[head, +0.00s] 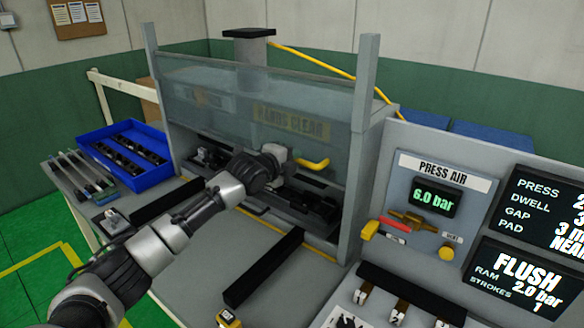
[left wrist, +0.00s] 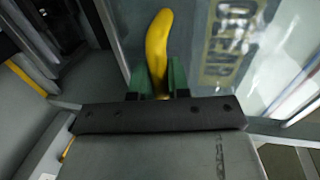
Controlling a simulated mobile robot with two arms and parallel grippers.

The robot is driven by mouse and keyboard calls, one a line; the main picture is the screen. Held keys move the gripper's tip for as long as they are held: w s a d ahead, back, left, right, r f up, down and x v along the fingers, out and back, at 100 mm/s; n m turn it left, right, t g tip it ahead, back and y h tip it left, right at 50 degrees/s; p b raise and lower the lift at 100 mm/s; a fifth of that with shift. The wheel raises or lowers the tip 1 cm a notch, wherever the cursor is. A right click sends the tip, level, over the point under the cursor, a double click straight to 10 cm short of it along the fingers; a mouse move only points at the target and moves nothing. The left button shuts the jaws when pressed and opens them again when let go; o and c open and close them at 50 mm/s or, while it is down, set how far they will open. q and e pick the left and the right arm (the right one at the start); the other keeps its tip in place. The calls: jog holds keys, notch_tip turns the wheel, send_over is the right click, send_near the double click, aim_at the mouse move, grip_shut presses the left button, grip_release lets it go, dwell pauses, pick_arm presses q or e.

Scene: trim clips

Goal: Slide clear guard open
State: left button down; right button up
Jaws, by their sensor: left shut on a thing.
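The clear guard (head: 225,95) is a see-through panel between two grey posts on the press, with a yellow "HANDS CLEAR" label near its lower edge. Its lower edge hangs above the press bed, with an open gap below. A yellow handle (head: 314,164) sticks out at the guard's lower right. My left gripper (head: 284,163) is at this handle. In the left wrist view its green fingers (left wrist: 158,82) are shut on the yellow handle (left wrist: 158,45), and the labelled clear guard (left wrist: 280,50) is beside it. My right gripper is not in view.
A blue tray (head: 128,158) of dark parts stands left of the press, beside several strips (head: 80,172). A black bar (head: 263,268) lies on the bench front. A panel with a "PRESS AIR" gauge (head: 436,197) reading 6.0 bar and dark screens stands at right.

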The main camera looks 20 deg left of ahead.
pick_arm(q)
jog(key=shift+r, duration=0.45)
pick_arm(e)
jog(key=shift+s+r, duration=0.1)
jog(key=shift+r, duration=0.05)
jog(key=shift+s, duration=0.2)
pick_arm(q)
jog(key=c, duration=1.1)
grip_release()
jog(key=shift+f, duration=0.15)
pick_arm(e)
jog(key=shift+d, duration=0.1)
pick_arm(q)
jog(key=shift+s+a, duration=0.15)
jog(key=shift+s, duration=0.15)
jog(key=b+v, duration=0.3)
jog(key=v, duration=0.7)
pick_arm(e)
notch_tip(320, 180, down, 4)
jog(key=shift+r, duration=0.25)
